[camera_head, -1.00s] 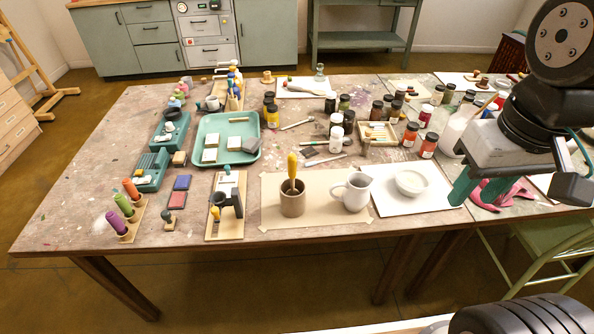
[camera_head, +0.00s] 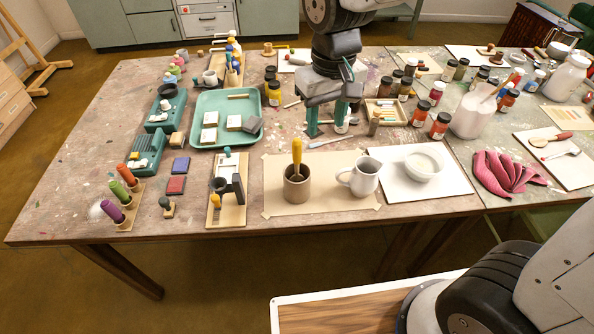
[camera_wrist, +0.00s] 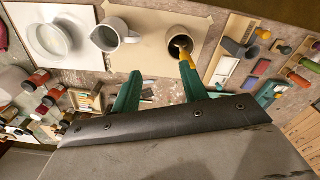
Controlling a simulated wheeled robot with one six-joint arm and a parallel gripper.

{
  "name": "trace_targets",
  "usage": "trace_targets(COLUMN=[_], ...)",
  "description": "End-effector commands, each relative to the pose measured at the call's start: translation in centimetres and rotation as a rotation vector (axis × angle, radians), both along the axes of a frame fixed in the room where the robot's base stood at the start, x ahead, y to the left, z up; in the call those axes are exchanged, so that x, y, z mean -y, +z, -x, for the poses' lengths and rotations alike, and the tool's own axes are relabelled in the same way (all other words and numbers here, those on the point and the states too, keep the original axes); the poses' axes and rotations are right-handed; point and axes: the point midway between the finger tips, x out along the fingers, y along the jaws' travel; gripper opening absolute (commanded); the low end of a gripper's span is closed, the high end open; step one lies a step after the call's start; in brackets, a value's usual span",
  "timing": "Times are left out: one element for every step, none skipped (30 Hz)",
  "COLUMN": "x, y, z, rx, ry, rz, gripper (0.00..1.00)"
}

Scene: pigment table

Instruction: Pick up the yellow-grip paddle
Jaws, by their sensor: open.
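The yellow-grip paddle (camera_head: 297,155) stands nearly upright, grip up, in a brown cup (camera_head: 296,188) near the table's front edge. Its lower end is hidden inside the cup. My gripper (camera_head: 327,130) is open and empty, pointing down over the table behind the cup and to its right. In the wrist view, my gripper's green fingers (camera_wrist: 158,75) are spread apart. The yellow grip (camera_wrist: 185,55) shows there close to the right fingertip, with the cup (camera_wrist: 183,42) beyond. I cannot tell that they touch.
A grey jug (camera_head: 362,178) stands right of the cup, and a white bowl (camera_head: 422,164) is farther right. A small board (camera_head: 230,214) with a dark tool is to the left. Jars (camera_head: 272,92) and a teal tray (camera_head: 200,105) lie behind.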

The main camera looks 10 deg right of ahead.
Motion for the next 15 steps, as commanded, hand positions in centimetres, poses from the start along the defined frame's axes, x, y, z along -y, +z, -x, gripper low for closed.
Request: trace_targets(x=[-1.5, -2.2, -3.0, -3.4, -3.8, -4.2, -4.4, -4.5, -4.7, -4.7, -4.8, -4.8, -4.8, -4.8, -4.7], y=[-1.3, -1.8, -2.3, -2.7, -2.9, -3.3, -3.4, -3.6, -3.9, -4.2, -4.5, -5.0, -5.3, -5.7, -6.1], z=[-0.6, -0.9, -1.3, -1.5, -1.6, -1.7, -1.8, -1.9, -1.9, -1.9, -1.9, -1.9, -1.9, -1.9, -1.9], rx=[-0.011, -0.013, -0.015, -0.016, -0.017, -0.018, -0.018, -0.018, -0.018, -0.018, -0.019, -0.020, -0.020, -0.020, -0.021], ry=[0.025, 0.035, 0.045, 0.052, 0.056, 0.061, 0.064, 0.066, 0.068, 0.069, 0.069, 0.069, 0.069, 0.068, 0.068], rz=[0.004, 0.005, 0.006, 0.006, 0.007, 0.007, 0.007, 0.007, 0.008, 0.008, 0.009, 0.009, 0.009, 0.009, 0.010], gripper=[0.44, 0.44, 0.44, 0.44, 0.44, 0.44, 0.44, 0.44, 0.44, 0.44, 0.44, 0.44, 0.44, 0.44, 0.44])
